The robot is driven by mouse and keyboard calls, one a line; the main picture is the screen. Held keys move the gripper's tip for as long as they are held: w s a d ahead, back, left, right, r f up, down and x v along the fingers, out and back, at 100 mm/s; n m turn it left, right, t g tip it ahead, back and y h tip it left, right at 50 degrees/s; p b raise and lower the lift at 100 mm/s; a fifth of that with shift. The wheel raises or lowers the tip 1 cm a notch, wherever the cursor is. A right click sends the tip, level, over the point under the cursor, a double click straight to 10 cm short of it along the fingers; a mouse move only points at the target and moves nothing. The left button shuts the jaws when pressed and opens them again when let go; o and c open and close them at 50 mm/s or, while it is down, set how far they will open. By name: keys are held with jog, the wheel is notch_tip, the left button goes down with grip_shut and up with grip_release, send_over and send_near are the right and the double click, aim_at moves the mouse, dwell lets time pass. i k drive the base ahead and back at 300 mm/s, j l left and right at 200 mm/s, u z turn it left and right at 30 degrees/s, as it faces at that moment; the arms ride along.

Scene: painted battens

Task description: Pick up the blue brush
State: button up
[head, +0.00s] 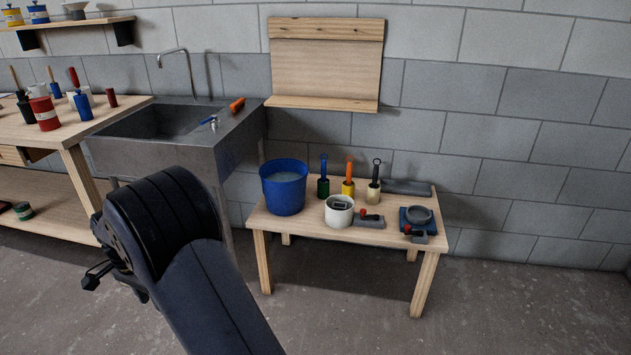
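A blue-handled tool (324,168), which looks like a brush, stands upright in a small green pot (323,188) on the low wooden table. Its lower end is hidden in the pot. A small blue item (208,120) lies on the sink's right ledge; it is too small to tell whether it is a brush. My gripper (97,275) is at the lower left, partly hidden behind my dark arm, well apart from the low table. Whether its fingers are open or shut cannot be made out.
A sink (130,150) and cluttered workbench (110,118) stand left. Floor at right is clear.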

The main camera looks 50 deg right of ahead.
aim_at(323, 171)
jog(key=i+l+z, duration=0.15)
jog(key=z, duration=0.3)
jog(key=i+z, duration=0.2)
jog(key=z, duration=0.25)
jog(key=i+z, duration=0.2)
jog(key=z, duration=0.25)
jog(key=i+z, duration=0.15)
jog(key=z, duration=0.35)
jog(key=i+j+z, duration=0.3)
jog(key=i+j, duration=0.35)
jog(key=i+j+z, duration=0.25)
jog(key=i+j, duration=0.55)
